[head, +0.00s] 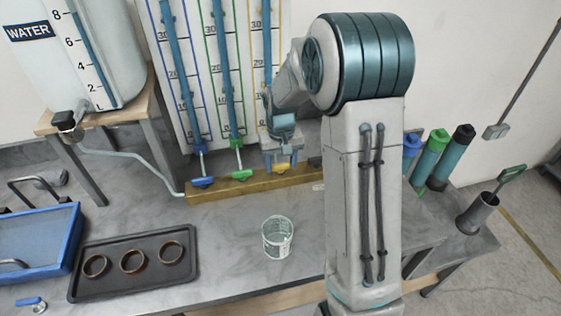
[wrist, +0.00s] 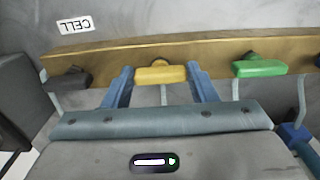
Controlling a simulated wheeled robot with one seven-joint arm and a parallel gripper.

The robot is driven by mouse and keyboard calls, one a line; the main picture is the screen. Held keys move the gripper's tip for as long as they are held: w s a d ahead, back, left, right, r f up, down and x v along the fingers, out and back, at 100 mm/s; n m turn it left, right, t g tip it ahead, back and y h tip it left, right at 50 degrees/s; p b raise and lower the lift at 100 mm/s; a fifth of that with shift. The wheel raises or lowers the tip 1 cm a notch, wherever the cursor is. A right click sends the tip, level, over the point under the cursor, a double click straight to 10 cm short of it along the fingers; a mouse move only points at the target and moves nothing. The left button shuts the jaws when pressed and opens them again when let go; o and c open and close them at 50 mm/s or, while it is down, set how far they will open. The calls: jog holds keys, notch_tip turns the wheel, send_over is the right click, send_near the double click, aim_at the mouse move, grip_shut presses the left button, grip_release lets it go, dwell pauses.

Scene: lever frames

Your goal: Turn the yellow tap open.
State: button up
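The yellow tap (head: 283,167) sits on the brass-coloured bar (head: 235,185), below the yellow-framed gauge column. In the wrist view the yellow tap handle (wrist: 160,75) lies lengthwise along the bar, between my two blue fingers. My gripper (head: 281,158) is open around the handle, one finger at each end, with only narrow gaps visible. I cannot tell whether either finger touches it. In the head view my gripper partly covers the tap.
The green tap (wrist: 260,67) is close beside one finger in the wrist view, and a black tap (wrist: 69,79) is on the other side. A blue tap (head: 202,181) is farther along the bar. A clear beaker (head: 277,238) stands on the bench in front.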

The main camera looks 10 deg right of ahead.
jog(key=shift+c, duration=0.7)
jog(key=shift+n, duration=0.3)
jog(key=n, duration=0.3)
jog(key=shift+d+b, duration=0.1)
jog(key=shift+b, duration=0.3)
jog(key=n, duration=0.6)
jog(key=shift+w+r, duration=0.1)
jog(key=n+p, duration=0.1)
jog(key=n, duration=0.3)
jog(key=shift+w+d, duration=0.1)
jog(key=shift+n+p, duration=0.55)
jog(key=shift+n, duration=1.55)
jog(key=o, duration=1)
